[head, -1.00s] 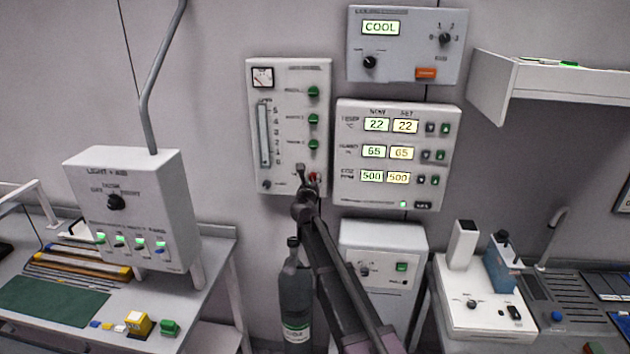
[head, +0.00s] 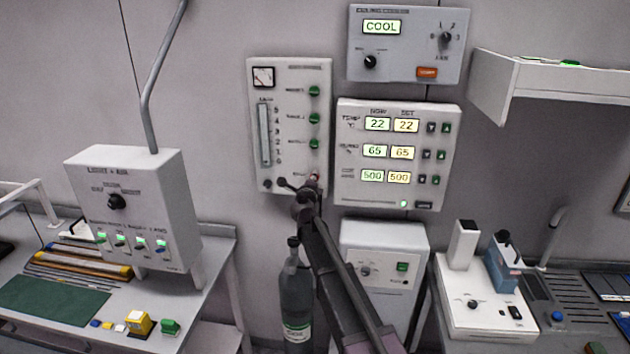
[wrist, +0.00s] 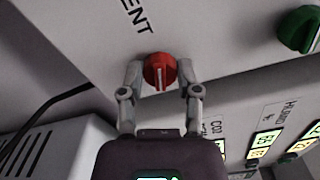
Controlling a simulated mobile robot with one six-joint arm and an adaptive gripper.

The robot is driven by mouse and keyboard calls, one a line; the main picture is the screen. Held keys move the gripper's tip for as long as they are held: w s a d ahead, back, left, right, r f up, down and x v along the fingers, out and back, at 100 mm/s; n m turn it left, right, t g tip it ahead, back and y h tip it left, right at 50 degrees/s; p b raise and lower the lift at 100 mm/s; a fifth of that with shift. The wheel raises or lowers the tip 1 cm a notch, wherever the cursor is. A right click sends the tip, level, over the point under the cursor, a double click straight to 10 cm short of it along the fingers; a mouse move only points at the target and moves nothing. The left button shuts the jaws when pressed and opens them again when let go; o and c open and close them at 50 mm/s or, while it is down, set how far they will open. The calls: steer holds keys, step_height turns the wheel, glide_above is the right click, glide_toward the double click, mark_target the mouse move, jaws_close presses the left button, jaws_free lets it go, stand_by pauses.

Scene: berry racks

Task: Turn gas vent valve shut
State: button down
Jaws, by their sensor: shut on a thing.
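The gas vent valve is a small red knob (wrist: 160,72) with a pale pointer line, on a white panel with lettering ending in "ENT" beside it. My gripper (wrist: 161,80) has one finger on each side of the knob and is shut on it. In the head view the red knob (head: 315,178) shows only as a speck at the panel's lower right. My gripper (head: 300,184) reaches it from below, with one finger sticking out to the left. The pointer line runs along the fingers in the wrist view.
The white gas panel (head: 291,75) carries several green knobs (head: 314,118), a flow tube and a gauge. The climate display panel (head: 398,205) sits close on the right. A grey gas bottle (head: 296,290) and a white cabinet (head: 384,238) stand below.

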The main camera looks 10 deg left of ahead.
steer(key=n, duration=0.3)
steer(key=shift+w+n, duration=0.1)
steer(key=shift+n, duration=0.2)
stand_by(0.4)
steer(key=shift+c, duration=1.5)
jaws_free()
steer(key=s, duration=1.2)
steer(key=shift+a, duration=0.25)
